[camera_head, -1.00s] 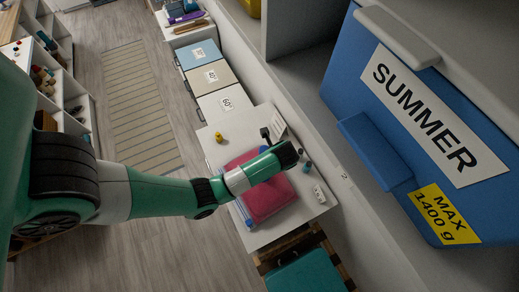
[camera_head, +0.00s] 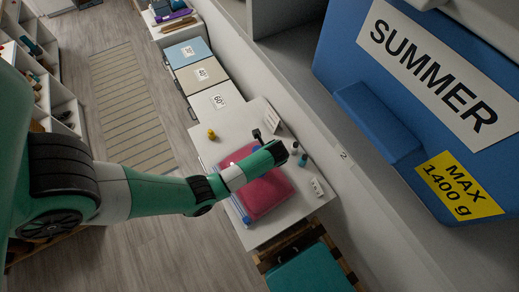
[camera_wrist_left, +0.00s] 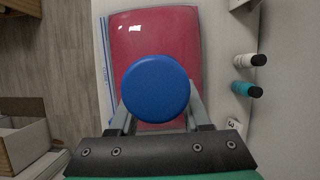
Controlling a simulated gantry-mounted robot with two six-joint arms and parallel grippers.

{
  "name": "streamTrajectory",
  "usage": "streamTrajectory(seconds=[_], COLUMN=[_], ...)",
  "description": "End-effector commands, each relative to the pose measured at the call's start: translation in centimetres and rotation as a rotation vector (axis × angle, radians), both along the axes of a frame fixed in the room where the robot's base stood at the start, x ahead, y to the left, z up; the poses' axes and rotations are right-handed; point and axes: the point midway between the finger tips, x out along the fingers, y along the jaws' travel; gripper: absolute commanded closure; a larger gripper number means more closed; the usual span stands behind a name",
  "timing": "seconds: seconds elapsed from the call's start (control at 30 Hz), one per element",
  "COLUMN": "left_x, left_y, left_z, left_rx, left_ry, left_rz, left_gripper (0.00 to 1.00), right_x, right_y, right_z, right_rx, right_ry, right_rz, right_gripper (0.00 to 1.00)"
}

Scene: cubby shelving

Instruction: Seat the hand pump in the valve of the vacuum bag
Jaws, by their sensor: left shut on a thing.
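The vacuum bag (camera_head: 266,194) is a crimson, plump, pillow-like bag lying flat on the white table; it also shows in the left wrist view (camera_wrist_left: 155,35). A blue strip runs along its left edge. The hand pump (camera_wrist_left: 155,92) shows as a round blue top in the left wrist view, over the near half of the bag. My left gripper (camera_wrist_left: 157,112) is shut on it; the pump hides the fingertips. The valve and the pump's lower end are hidden, so I cannot tell whether they touch. My left arm covers part of the bag in the head view. My right gripper is out of view.
A white bottle (camera_wrist_left: 245,60) and a teal bottle (camera_wrist_left: 247,90) stand right of the bag. A yellow object (camera_head: 211,133) sits on the table's far left. Lidded boxes (camera_head: 214,103) line the wall beyond. A blue SUMMER bin (camera_head: 400,110) fills the shelf at right.

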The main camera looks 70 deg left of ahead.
Motion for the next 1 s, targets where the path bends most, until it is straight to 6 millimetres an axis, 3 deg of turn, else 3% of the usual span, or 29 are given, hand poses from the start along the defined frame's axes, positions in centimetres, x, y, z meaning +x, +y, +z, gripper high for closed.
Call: streamTrajectory(seconds=[0.3,0.33,0.47,0.77,0.87,1.0], left_x=[0.0,0.0,0.0,0.0,0.1,0.5], left_y=[0.0,0.0,0.0,0.0,-0.1,-1.1], left_z=[-0.2,-0.1,-0.1,0.1,0.8,3.2], left_rx=[0.000,0.000,0.000,0.000,0.000,0.002], left_ry=[-0.001,-0.001,-0.001,-0.001,-0.002,-0.006], left_rz=[0.000,0.000,0.000,0.000,-0.001,-0.003], left_gripper=[1.00,0.47,0.23,0.22,0.22,0.22], right_x=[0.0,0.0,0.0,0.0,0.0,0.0], right_y=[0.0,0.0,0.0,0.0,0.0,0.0], right_z=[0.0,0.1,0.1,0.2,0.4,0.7], right_rx=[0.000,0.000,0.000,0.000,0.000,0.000], right_ry=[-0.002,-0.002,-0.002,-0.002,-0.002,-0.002], right_rz=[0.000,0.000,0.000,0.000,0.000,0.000], right_gripper=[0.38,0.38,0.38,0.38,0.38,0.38])
